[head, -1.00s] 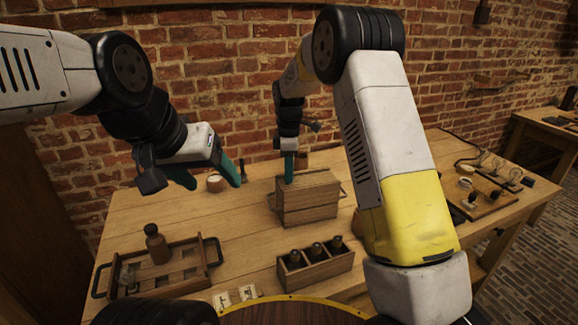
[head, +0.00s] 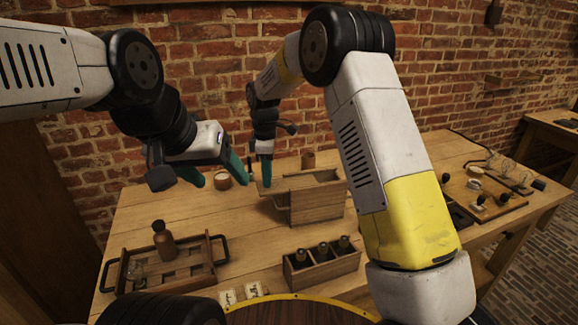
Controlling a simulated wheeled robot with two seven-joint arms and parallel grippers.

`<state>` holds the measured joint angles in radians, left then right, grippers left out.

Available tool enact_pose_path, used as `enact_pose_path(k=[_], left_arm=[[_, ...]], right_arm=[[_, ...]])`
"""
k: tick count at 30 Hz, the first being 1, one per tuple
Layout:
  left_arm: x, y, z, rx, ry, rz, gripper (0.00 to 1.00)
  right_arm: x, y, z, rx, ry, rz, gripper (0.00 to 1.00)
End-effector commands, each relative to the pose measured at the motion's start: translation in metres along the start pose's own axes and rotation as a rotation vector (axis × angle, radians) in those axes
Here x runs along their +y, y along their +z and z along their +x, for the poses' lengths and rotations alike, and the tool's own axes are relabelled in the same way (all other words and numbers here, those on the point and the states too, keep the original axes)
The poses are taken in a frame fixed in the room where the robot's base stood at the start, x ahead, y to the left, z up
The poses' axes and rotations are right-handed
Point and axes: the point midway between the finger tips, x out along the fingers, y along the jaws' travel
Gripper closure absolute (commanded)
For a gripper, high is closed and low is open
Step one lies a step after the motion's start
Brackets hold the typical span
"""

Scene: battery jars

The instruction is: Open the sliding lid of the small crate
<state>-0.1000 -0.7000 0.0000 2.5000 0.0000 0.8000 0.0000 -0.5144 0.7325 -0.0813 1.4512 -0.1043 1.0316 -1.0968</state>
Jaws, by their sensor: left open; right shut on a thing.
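The small wooden crate (head: 318,206) stands at the middle back of the table. Its sliding lid (head: 272,188) sticks out past the crate's left end, and part of the top is open, showing the inside. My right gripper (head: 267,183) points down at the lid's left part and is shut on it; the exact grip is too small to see. My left gripper (head: 220,182) is open with teal fingers, left of the crate and apart from it.
A wooden tray (head: 205,242) with black handles holds a brown bottle (head: 163,240) at the left. A three-slot box (head: 322,274) of dark bottles stands in front of the crate. The right table part holds a board (head: 490,205) with small parts.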

Motion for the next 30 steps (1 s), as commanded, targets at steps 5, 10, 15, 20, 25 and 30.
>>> enact_pose_path(k=[5, 10, 15, 20, 25, 30], left_arm=[[0.000, 0.000, 0.000, 0.000, 0.000, 0.000, 0.32], [0.000, 0.000, 0.000, 0.000, 0.000, 0.000, 0.32], [0.000, 0.000, 0.000, 0.000, 0.000, 0.000, 0.32], [0.000, 0.000, 0.000, 0.000, 0.000, 0.000, 0.32], [0.000, 0.000, 0.000, 0.000, 0.000, 0.000, 0.32], [0.000, 0.000, 0.000, 0.000, 0.000, 0.000, 0.32]], right_arm=[[-0.011, -0.043, -0.001, 0.001, 0.001, -0.005, 1.00], [-0.018, -0.071, -0.001, 0.001, 0.001, -0.002, 1.00], [-0.022, -0.083, -0.001, 0.000, 0.001, 0.000, 1.00], [-0.023, -0.086, -0.001, 0.000, 0.001, 0.000, 1.00], [-0.023, -0.086, -0.001, 0.000, 0.001, 0.000, 1.00], [-0.023, -0.085, -0.001, 0.000, 0.000, 0.000, 0.54]])
